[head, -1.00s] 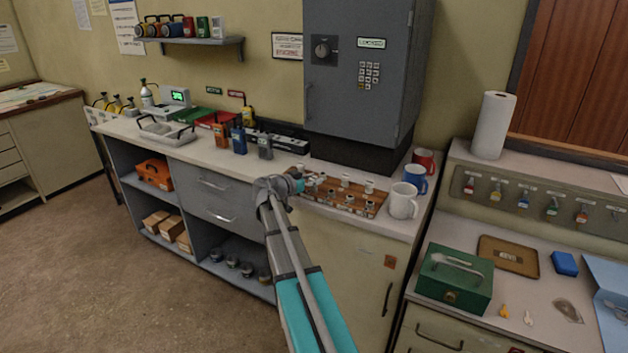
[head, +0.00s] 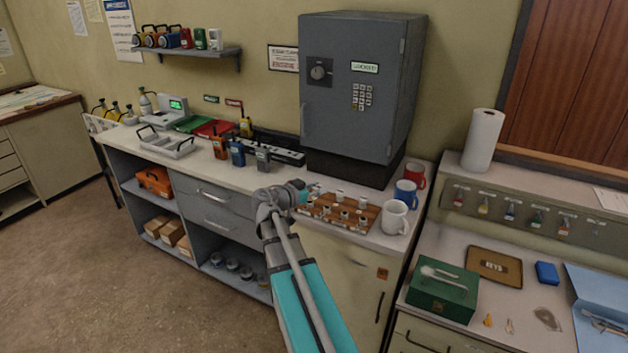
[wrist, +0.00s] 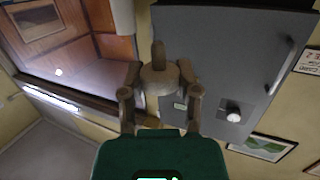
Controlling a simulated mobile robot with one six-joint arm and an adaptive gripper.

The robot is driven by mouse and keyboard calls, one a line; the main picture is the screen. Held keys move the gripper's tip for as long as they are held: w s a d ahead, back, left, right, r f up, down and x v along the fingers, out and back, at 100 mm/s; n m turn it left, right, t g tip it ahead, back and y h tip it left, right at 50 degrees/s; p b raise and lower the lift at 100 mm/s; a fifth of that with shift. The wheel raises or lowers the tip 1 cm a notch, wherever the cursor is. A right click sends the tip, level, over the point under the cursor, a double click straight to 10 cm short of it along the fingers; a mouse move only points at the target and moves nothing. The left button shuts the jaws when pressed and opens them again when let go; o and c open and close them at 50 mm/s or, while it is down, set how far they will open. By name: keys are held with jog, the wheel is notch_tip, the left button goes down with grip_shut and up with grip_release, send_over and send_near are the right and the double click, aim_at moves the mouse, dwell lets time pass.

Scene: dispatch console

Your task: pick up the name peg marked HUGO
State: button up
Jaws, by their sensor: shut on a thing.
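In the wrist view my gripper (wrist: 160,96) is shut on a brownish-grey peg (wrist: 158,76) with a round body and a narrower knob pointing away from me. No name can be read on it, so I cannot tell whether it is HUGO. In the head view my gripper (head: 300,190) is at the left back edge of the brown peg board (head: 327,226), seemingly above it; the peg it holds is hidden there. Several pale-topped pegs (head: 362,203) stand on the board, their labels too small to read.
Red (head: 414,174), blue (head: 405,193) and white mugs (head: 394,218) stand just right of the board. The grey safe (head: 360,90) rises behind it. Radios (head: 237,153) stand to the left on the counter. The counter in front of the radios is mostly clear.

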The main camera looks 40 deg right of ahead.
jog(key=shift+s+a+r+p, duration=0.2)
jog(key=shift+s+a+r, duration=0.1)
jog(key=shift+s, duration=0.25)
jog(key=shift+s+a+r+p, duration=0.2)
jog(key=shift+s+a+r, duration=0.05)
jog(key=shift+s, duration=0.35)
jog(key=shift+s+a+r+p, duration=0.2)
jog(key=shift+s+a+r, duration=0.1)
jog(key=shift+s, duration=0.25)
